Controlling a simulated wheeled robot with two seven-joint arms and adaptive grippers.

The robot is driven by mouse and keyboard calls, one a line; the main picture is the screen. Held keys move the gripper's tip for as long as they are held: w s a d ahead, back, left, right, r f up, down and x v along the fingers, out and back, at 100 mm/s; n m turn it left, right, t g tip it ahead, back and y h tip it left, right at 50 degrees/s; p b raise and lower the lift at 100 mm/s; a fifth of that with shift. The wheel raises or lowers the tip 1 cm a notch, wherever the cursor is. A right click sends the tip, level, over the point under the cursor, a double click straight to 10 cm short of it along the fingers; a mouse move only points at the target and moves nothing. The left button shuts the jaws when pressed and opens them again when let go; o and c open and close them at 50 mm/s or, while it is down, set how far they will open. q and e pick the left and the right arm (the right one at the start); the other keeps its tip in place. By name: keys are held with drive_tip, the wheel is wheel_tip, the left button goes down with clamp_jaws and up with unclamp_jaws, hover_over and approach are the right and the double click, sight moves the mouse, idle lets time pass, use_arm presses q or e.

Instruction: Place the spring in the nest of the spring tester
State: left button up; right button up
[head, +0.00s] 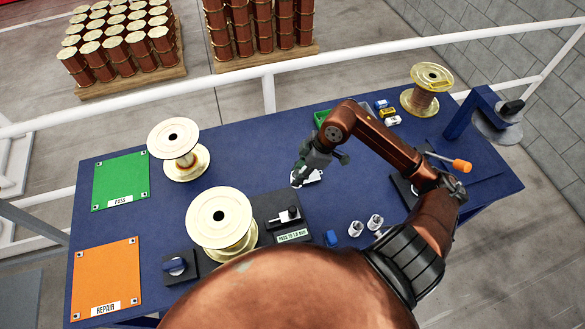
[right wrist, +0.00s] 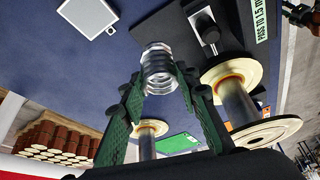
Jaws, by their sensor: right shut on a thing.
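My right gripper (head: 301,177) is over the middle of the blue table, and its green fingers (right wrist: 158,88) show in the right wrist view. They are shut on the spring (right wrist: 160,68), a shiny silver coil held at the fingertips. In the head view the spring is too small and covered to make out well. A light grey square plate with a dark rim (right wrist: 88,15) lies beyond the spring, partly cut off; in the head view it is mostly behind the gripper. I cannot tell which thing is the spring tester, and I see no clear nest. My left gripper is not in view.
Pale spools stand at left (head: 180,150) and front (head: 220,218), beside a black gauge block (head: 268,208). Two silver cylinders (head: 355,229) (head: 375,222) stand front right. An orange-handled tool (head: 460,165) and a copper-wound spool (head: 425,88) are at right. Green (head: 120,180) and orange (head: 105,280) mats lie left.

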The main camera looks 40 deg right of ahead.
drive_tip(key=w+d+f, duration=0.1)
drive_tip(key=w+f, duration=0.1)
drive_tip(key=w, duration=0.1)
drive_tip(key=w+d+f+p, duration=0.1)
drive_tip(key=w+f, duration=0.2)
drive_tip(key=w+d+f, duration=0.1)
drive_tip(key=w+f, duration=0.2)
drive_tip(key=shift+w+d+f, duration=0.15)
drive_tip(key=shift+w+d, duration=0.1)
drive_tip(key=shift+w, duration=0.05)
wheel_tip(320, 180, down, 2)
drive_tip(key=shift+f+p, duration=0.1)
drive_tip(key=shift+p, duration=0.4)
drive_tip(key=shift+f, duration=0.4)
drive_tip(key=shift+f, duration=0.15)
drive_tip(key=o, duration=1.3)
